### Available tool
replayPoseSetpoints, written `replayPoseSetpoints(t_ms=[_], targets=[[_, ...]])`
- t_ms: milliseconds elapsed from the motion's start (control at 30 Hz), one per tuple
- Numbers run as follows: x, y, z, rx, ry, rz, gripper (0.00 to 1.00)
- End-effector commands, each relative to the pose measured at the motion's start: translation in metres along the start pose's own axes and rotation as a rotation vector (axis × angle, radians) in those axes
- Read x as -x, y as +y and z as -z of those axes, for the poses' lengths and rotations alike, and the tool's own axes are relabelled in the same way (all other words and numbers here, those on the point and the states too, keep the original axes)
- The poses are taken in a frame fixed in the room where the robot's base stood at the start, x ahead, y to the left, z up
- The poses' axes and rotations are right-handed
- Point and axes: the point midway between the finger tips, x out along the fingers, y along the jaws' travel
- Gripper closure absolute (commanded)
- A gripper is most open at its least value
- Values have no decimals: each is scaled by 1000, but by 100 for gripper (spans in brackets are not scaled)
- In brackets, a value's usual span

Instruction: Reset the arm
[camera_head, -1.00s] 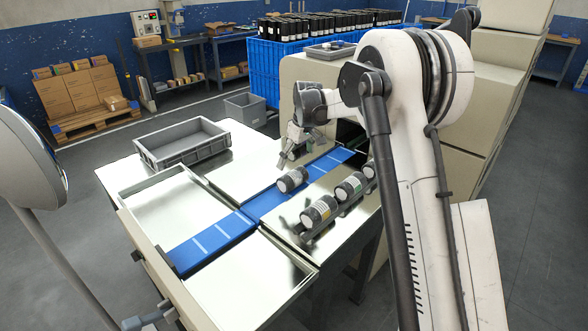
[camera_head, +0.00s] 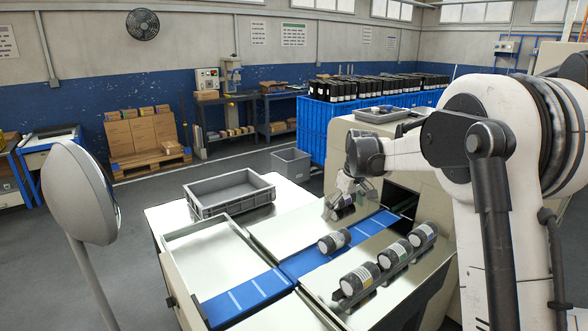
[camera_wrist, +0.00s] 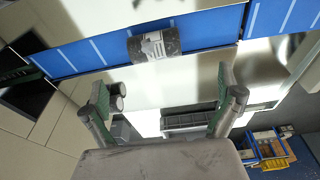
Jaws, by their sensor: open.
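My gripper (camera_head: 343,206) hangs over the shiny metal table beside the blue conveyor belt, in front of the wrapper's dark opening. In the wrist view my gripper (camera_wrist: 165,104) has its two fingers wide apart with nothing between them. A dark roll with a pale label (camera_head: 334,241) lies on the blue belt (camera_head: 250,292), apart from the gripper. The same roll shows in the wrist view (camera_wrist: 153,45), beyond the fingertips.
Several more rolls (camera_head: 395,254) lie in a row on the metal surface right of the belt. A grey crate (camera_head: 230,203) stands on the table's far left. A round grey device on a pole (camera_head: 82,195) stands at the left. The wrapper's cream housing (camera_head: 340,140) rises behind the gripper.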

Motion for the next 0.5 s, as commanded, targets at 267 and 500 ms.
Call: replayPoseSetpoints(t_ms=[267, 500], targets=[[72, -37, -44, -84, 53, -49, 0], [119, -72, -90, -157, 103, -86, 0]])
